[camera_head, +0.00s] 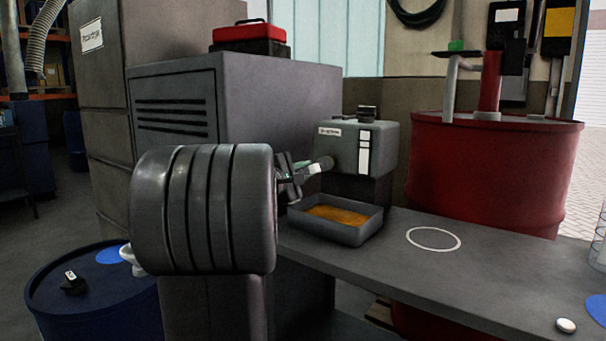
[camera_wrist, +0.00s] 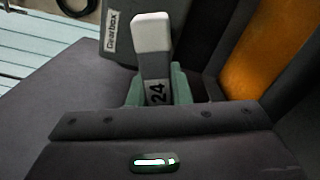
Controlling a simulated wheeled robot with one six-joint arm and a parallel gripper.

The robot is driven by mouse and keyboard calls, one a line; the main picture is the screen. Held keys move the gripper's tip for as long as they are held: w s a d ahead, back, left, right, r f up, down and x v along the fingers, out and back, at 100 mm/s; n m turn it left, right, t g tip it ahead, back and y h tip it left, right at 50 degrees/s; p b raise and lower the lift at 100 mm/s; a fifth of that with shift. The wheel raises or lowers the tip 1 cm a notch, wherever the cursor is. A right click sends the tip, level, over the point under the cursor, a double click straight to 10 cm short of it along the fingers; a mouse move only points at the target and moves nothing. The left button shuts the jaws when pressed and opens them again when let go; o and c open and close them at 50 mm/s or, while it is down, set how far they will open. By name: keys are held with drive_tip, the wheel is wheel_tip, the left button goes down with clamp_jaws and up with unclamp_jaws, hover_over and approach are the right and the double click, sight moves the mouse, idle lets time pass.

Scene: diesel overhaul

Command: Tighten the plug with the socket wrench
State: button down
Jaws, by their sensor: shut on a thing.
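My gripper (camera_wrist: 156,88) is shut on the socket wrench (camera_wrist: 153,45), whose dark body carries the number 24. Pale green fingers lie on both sides of it, and a light grey end sticks out beyond them. In the head view my gripper (camera_head: 288,180) is left of the grey gearbox (camera_head: 385,150), and the wrench (camera_head: 318,165) reaches to the gearbox's lower left side. The gearbox (camera_wrist: 117,45) also shows behind the wrench in the wrist view. The plug is not visible, and I cannot tell whether the socket is seated on it.
A tray (camera_head: 347,232) of orange liquid sits below the wrench on the grey bench (camera_head: 470,275). A white ring (camera_head: 433,249) marks clear bench to its right. A red drum (camera_head: 490,180) stands behind, a blue drum (camera_head: 100,305) at front left, and a grey cabinet (camera_head: 255,100) behind my arm.

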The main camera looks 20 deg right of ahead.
drive_tip(key=m, duration=0.6)
drive_tip(key=shift+m, duration=0.3)
drive_tip(key=m, duration=0.6)
drive_tip(key=shift+d+m, duration=0.1)
drive_tip(key=shift+m, duration=0.3)
